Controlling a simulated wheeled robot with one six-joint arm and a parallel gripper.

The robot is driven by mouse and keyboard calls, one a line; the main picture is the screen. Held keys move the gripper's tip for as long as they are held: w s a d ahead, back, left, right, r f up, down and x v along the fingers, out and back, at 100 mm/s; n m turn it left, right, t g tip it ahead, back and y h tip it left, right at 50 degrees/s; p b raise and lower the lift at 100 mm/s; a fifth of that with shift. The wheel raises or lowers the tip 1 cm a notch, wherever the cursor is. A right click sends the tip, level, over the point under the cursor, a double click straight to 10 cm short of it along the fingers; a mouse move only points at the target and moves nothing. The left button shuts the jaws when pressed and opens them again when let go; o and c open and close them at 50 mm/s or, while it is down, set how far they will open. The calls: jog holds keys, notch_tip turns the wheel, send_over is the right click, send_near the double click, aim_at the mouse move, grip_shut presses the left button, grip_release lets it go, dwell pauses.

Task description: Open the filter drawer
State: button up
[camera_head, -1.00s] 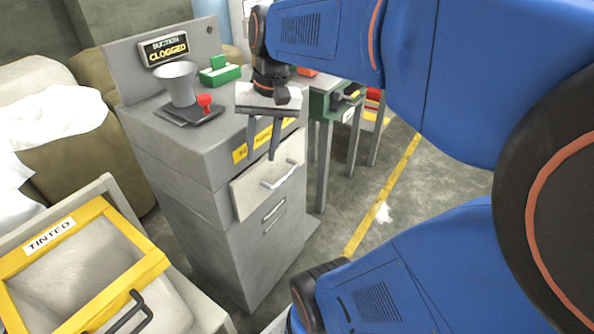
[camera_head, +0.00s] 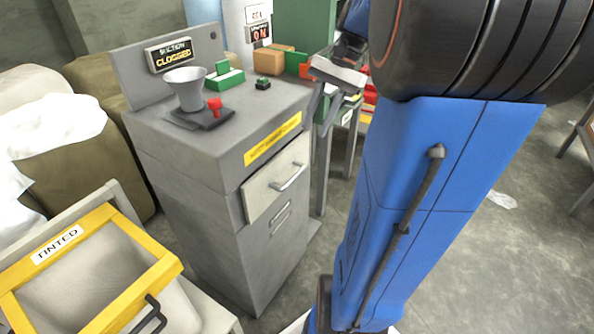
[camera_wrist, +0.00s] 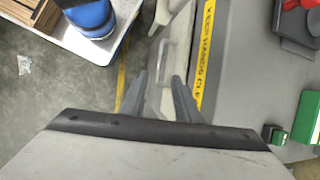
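The filter drawer (camera_head: 272,190) is the pale front panel in the upper part of the grey cabinet's side. It has a light bar handle (camera_head: 288,178) and looks at most slightly proud of the cabinet. My gripper (camera_head: 317,144) is right of the drawer, with its fingers pointing down. In the wrist view, my gripper (camera_wrist: 160,77) has its two dark fingers spread apart with nothing between them. The handle (camera_wrist: 167,62) shows beyond the fingertips, apart from them. The drawer's inside is hidden.
The grey cabinet (camera_head: 190,180) carries a funnel (camera_head: 187,88), a red knob (camera_head: 214,106) and a green block (camera_head: 222,77). A green table stands behind my gripper. Floor at right (camera_head: 480,240) is mostly clear.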

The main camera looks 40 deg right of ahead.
aim_at(293, 178)
jog(key=x, duration=1.5)
jog(key=shift+a, duration=0.1)
jog(key=shift+c, duration=0.5)
grip_shut()
